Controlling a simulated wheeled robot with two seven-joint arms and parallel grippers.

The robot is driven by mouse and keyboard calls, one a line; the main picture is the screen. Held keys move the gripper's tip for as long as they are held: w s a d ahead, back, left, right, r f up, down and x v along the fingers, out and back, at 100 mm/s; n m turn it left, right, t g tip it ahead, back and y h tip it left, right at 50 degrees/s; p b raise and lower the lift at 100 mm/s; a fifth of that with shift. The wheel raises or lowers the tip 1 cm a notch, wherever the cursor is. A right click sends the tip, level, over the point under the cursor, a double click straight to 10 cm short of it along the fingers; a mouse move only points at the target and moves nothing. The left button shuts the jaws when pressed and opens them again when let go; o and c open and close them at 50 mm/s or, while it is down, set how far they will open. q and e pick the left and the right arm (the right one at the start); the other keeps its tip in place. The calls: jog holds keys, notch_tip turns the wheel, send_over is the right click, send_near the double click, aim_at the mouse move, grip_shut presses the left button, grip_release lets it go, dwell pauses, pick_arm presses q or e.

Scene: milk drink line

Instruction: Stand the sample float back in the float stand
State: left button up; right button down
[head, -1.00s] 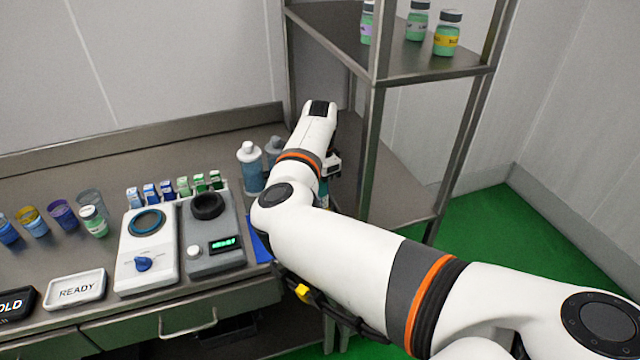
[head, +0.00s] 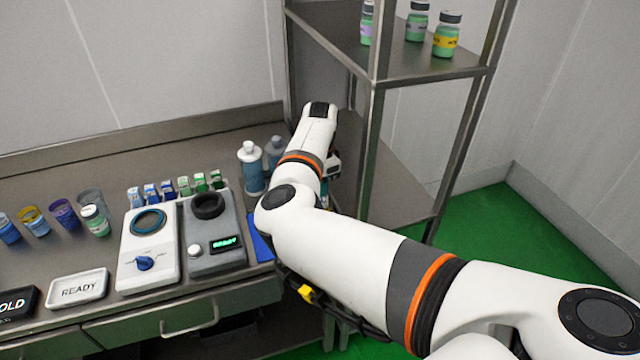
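My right arm (head: 350,240) reaches in from the lower right across the right end of the steel counter. Only a small part of my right gripper (head: 333,164) shows beside the wrist, low by the rack. Its fingertips are hidden by the arm, so I cannot tell whether it is open or holds something. A small teal patch shows just below it, too covered to name. I cannot make out the sample float or the float stand; the arm covers that part of the counter. My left gripper is not in view.
Two bottles (head: 251,168) stand left of my wrist. A white device (head: 148,262), a grey device (head: 214,259), small cartons (head: 167,190), several cups (head: 64,213) and a READY tray (head: 78,287) are on the counter. A steel rack (head: 420,62) with green-filled jars rises at right.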

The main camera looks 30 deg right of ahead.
jog(key=shift+f, duration=0.6)
jog(key=c, duration=1.6)
grip_release()
jog(key=shift+o, duration=0.2)
notch_tip(320, 180, up, 11)
jog(key=p, duration=1)
